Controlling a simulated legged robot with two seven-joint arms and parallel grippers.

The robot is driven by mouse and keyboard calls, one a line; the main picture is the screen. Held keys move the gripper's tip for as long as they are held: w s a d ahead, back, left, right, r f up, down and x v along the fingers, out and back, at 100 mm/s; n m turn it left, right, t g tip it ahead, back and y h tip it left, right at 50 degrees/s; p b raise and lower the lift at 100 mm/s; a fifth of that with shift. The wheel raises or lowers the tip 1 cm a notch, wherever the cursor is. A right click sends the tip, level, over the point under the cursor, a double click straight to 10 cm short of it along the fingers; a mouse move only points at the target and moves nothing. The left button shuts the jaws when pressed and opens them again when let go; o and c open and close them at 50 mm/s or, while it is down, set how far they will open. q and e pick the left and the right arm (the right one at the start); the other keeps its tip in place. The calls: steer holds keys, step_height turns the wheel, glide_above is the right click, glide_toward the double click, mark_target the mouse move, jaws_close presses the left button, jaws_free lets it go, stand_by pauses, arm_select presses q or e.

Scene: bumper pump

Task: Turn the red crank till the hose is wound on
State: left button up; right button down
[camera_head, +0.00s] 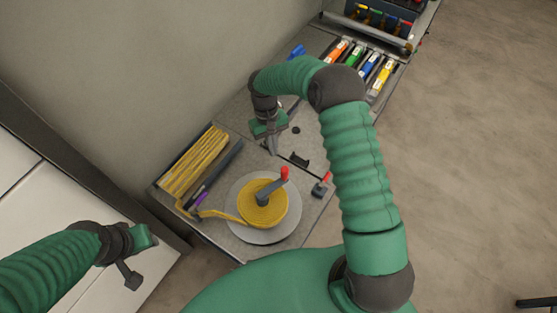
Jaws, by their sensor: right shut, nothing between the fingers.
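The red crank (285,173) is a red knob on a dark arm at the centre of a round grey reel plate (237,222). The yellow hose (259,209) lies coiled around the reel's centre. A strand (212,214) runs left from the coil to a tray of folded yellow hose (196,160). My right gripper (273,149) is shut and empty, pointing down above the bench behind the crank and apart from it. My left gripper (131,280) is at the lower left, away from the bench; its fingers are too small and dark to read.
The grey bench (310,215) runs up to the right along a wall. A small dark block with a red tip (321,188) stands right of the reel. Several coloured items lie in a rack, including a yellow one (381,80). Open floor (470,170) lies right.

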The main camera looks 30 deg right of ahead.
steer(key=s+f+p, duration=0.2)
steer(key=s, duration=0.1)
steer(key=s+f+p, duration=0.1)
steer(key=s, duration=0.1)
steer(key=shift+d, duration=0.15)
steer(key=shift+w, duration=0.15)
